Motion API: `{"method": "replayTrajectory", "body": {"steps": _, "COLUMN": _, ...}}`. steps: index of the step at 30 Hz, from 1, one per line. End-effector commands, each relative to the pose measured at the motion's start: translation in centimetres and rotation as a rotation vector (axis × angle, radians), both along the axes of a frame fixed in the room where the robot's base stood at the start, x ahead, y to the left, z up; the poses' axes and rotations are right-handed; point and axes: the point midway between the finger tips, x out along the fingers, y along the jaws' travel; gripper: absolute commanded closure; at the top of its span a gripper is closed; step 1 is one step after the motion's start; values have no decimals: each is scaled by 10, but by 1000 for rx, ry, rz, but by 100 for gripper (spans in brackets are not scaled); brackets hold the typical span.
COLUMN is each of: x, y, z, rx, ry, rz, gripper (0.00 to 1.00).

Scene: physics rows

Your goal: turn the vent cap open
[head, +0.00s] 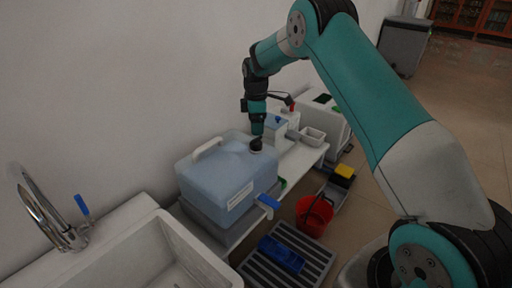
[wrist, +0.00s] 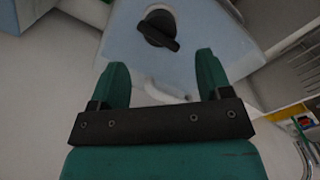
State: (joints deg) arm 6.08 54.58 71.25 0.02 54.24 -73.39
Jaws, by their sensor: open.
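The vent cap (wrist: 158,29) is a black round knob with a raised bar grip, on top of a translucent blue container. In the wrist view its bar points down and to the right. In the head view the cap (head: 256,144) is a small dark shape on the container (head: 214,178), just under my gripper (head: 257,134). In the wrist view my gripper (wrist: 161,80) is open and empty, with the cap beyond and between its two green fingertips. The fingers appear apart from the cap. The exact gap in height is hard to tell.
A white handle (head: 207,148) rises from the container top. A sink (head: 160,250) with a tap (head: 55,215) stands at left. A blue-handled valve (head: 268,202) is at the container's front. A red bucket (head: 314,213) and a slatted grate (head: 300,262) are on the floor.

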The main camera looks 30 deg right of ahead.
Motion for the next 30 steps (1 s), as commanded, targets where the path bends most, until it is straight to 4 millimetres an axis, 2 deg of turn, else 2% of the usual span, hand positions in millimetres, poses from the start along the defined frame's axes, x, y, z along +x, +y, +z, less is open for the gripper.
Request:
{"method": "replayTrajectory", "body": {"steps": 1, "x": 0, "y": 0, "z": -17, "rx": 0, "ry": 1, "rz": 0, "gripper": 28}}
{"method": "replayTrajectory", "body": {"steps": 3, "x": -1, "y": 0, "z": -32, "rx": 0, "ry": 2, "rz": 0, "gripper": 28}}
{"method": "replayTrajectory", "body": {"steps": 9, "x": 0, "y": 0, "z": -62, "rx": 0, "ry": 0, "rz": 0, "gripper": 28}}
{"method": "replayTrajectory", "body": {"steps": 15, "x": 0, "y": 0, "z": -74, "rx": 1, "ry": -1, "rz": 0, "gripper": 28}}
{"method": "replayTrajectory", "body": {"steps": 23, "x": 0, "y": 0, "z": -74, "rx": 1, "ry": -1, "rz": 0, "gripper": 28}}
{"method": "replayTrajectory", "body": {"steps": 26, "x": 0, "y": 0, "z": -74, "rx": 1, "ry": -1, "rz": 0, "gripper": 47}}
{"method": "replayTrajectory", "body": {"steps": 30, "x": 0, "y": 0, "z": -74, "rx": 1, "ry": -1, "rz": 0, "gripper": 78}}
